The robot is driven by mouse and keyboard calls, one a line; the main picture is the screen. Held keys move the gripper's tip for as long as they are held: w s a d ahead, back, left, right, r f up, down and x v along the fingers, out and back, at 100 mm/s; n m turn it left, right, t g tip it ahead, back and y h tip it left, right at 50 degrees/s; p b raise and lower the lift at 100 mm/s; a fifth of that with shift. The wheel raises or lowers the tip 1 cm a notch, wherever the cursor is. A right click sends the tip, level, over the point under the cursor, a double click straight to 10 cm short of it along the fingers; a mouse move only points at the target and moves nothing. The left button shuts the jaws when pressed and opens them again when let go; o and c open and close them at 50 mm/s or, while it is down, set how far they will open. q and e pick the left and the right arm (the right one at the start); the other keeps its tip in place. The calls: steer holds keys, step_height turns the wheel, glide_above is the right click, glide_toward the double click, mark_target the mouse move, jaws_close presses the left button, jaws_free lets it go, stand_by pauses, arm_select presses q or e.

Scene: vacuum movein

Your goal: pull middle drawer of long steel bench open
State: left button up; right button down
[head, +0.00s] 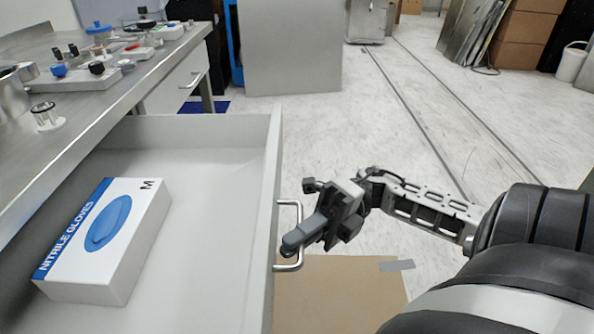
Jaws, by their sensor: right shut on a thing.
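The middle drawer (200,130) of the long steel bench (110,95) stands pulled out, with its inside in view. A white and blue box of nitrile gloves (130,235) lies in it. A metal bar handle (290,268) is on the drawer's front, at the right. My right gripper (298,242) is at this handle, its fingers shut on the bar. My right arm reaches in from the right. My left gripper is not in view.
Jars and small lab items (95,65) stand on the bench top. Another closed drawer (180,80) with a handle is farther along. A flat cardboard piece (340,295) lies on the floor below my gripper. The floor (400,130) to the right is mostly clear; brown boxes (525,35) stand at the back right.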

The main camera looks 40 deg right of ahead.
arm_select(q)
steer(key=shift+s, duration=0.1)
arm_select(e)
steer(key=c, duration=1.5)
jaws_free()
steer(key=shift+w, duration=0.1)
steer(key=shift+d, duration=0.25)
arm_select(q)
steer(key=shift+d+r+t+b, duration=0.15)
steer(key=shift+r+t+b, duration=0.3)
steer(key=shift+b, duration=0.2)
arm_select(e)
steer(key=d, duration=0.5)
steer(key=d+f, duration=0.1)
steer(key=d, duration=0.4)
steer(key=d+f, duration=0.1)
steer(key=d, duration=0.4)
steer(key=shift+w+d, duration=0.1)
steer(key=shift+d, duration=0.15)
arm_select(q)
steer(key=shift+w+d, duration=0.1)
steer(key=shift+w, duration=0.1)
